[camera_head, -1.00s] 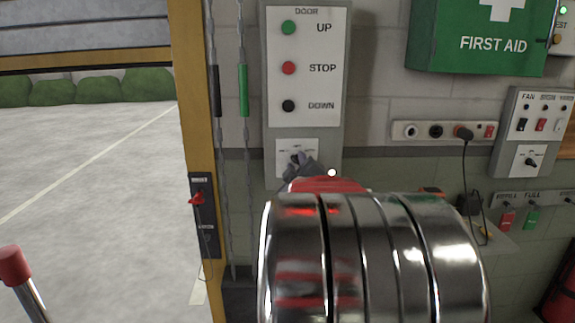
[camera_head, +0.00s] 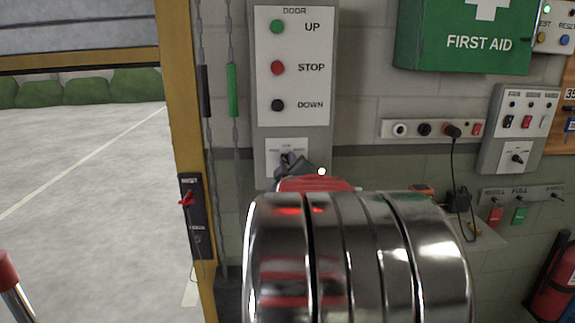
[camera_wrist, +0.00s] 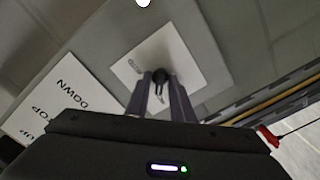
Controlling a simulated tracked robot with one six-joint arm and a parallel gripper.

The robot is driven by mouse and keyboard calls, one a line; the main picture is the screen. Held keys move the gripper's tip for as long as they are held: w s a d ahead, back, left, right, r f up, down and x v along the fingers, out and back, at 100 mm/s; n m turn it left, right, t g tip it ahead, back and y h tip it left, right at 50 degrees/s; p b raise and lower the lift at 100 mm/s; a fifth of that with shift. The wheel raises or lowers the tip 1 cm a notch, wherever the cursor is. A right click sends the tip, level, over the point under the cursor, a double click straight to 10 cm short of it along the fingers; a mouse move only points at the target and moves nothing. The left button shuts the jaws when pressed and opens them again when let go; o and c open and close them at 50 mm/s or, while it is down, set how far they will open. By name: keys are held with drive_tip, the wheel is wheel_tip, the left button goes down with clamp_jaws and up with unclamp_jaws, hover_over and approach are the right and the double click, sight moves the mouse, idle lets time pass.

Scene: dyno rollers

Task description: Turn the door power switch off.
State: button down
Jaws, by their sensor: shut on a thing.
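The door power switch (camera_wrist: 161,79) is a small dark rotary knob on a white plate (camera_wrist: 185,68) in the wrist view. In the head view the plate (camera_head: 279,147) sits at the bottom of the grey door panel, below the UP, STOP and DOWN buttons. My gripper (camera_wrist: 163,78) has its two fingers on either side of the knob and is shut on it. In the head view my gripper (camera_head: 287,160) reaches the plate and hides most of the knob. The plate's lettering is too small to read surely.
The door panel (camera_head: 322,120) carries green, red and black buttons just above. A black box with a red switch (camera_head: 187,199) is on the yellow door post to the left, beside hanging chains (camera_head: 232,90). A socket strip (camera_head: 390,129) and fan panel (camera_head: 496,130) are right.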

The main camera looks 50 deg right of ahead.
drive_tip(key=m, duration=0.5)
drive_tip(key=shift+f, duration=0.15)
drive_tip(key=m, duration=0.4)
drive_tip(key=shift+f, duration=0.1)
idle(0.4)
drive_tip(key=c, duration=2)
unclamp_jaws()
drive_tip(key=shift+o, duration=0.8)
drive_tip(key=shift+s+a+r, duration=0.1)
drive_tip(key=shift+r, duration=0.1)
